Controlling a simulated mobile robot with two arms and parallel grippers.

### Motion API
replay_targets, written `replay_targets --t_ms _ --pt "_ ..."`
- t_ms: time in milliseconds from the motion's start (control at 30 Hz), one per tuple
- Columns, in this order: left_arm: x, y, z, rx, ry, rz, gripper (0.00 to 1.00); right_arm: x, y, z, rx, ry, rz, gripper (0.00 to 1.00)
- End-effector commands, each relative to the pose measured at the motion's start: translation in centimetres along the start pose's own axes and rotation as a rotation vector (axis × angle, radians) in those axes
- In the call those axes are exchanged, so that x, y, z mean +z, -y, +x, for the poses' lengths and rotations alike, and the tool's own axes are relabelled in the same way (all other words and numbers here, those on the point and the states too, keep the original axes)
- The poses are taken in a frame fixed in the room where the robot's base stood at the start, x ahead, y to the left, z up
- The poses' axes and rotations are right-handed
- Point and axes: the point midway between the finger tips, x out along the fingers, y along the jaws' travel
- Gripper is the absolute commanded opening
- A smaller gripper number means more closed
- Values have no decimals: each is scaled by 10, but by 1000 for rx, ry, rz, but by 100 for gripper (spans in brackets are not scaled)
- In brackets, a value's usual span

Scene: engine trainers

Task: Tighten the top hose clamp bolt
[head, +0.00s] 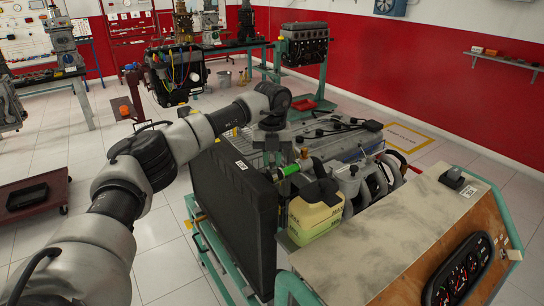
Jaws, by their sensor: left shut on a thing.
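My left arm reaches from the left over the black radiator (233,200) of the engine trainer, with its wrist bent down. My left gripper (277,168) is small and partly hidden here. It appears shut on a green-handled tool (289,170), which lies roughly level just above the radiator's top edge, near the hose area at the front of the engine (345,145). The top hose clamp and its bolt are too small to make out, so I cannot tell whether the tool touches the bolt. My right gripper is not in view.
A yellowish tank (313,218) with a black top stands right of the radiator. A worktop with a gauge panel (463,272) fills the lower right. A dark red cart (38,205) stands at left. Other engines on stands (304,45) stand behind. Tiled floor is free at left.

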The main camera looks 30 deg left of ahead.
Motion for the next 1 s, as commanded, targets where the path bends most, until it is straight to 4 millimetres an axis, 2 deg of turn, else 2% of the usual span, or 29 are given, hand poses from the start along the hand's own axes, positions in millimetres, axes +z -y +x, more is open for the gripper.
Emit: replay_targets --t_ms 1000 --pt "1 0 -4 -1 8 962 0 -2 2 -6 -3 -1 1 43"
